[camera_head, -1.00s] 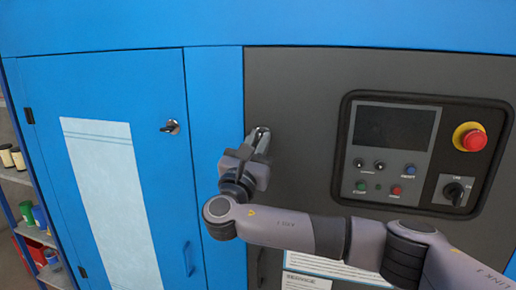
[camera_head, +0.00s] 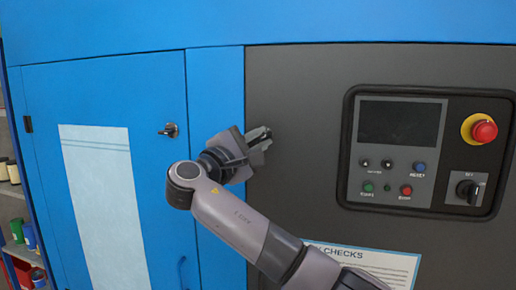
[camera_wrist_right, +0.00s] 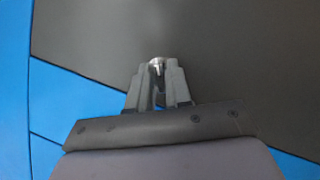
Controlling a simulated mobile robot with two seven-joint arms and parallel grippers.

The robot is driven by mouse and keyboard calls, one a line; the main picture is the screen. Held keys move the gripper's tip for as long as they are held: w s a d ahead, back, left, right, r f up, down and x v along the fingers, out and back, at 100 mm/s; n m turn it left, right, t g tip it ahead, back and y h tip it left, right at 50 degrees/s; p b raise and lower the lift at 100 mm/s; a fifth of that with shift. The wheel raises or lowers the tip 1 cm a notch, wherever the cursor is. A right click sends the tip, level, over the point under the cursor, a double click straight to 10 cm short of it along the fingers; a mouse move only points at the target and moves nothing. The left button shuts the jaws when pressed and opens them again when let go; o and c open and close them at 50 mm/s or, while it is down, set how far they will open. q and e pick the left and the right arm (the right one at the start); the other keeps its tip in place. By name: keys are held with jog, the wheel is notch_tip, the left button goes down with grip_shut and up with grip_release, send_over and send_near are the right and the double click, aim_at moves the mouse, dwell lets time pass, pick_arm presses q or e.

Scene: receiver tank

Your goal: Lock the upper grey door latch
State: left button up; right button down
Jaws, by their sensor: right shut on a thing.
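The upper latch of the grey door (camera_head: 310,70) is a small metal piece near the door's upper left edge. In the head view my right gripper's fingers mostly hide it. In the right wrist view the shiny latch (camera_wrist_right: 156,66) shows between the tips of my right gripper (camera_wrist_right: 157,76). My right gripper (camera_head: 261,138) is shut on the latch, reaching it from the lower left in the head view. How far the latch is turned cannot be made out. My left gripper is not in view.
A blue door (camera_head: 100,95) with its own latch (camera_head: 169,130) stands to the left. A control panel (camera_head: 350,150) with an emergency stop button (camera_head: 484,131) is on the right. A white notice (camera_head: 375,265) is below it. Shelves stand at the far left.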

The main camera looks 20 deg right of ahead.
jog(key=m+g, duration=0.1)
jog(key=m, duration=0.3)
jog(key=shift+y, duration=0.4)
jog(key=shift+r+m+g, duration=0.1)
jog(key=shift+m+g, duration=0.3)
jog(key=shift+m, duration=0.5)
jog(key=shift+y, duration=0.3)
jog(key=shift+m, duration=0.4)
jog(key=c, duration=1.2)
grip_release()
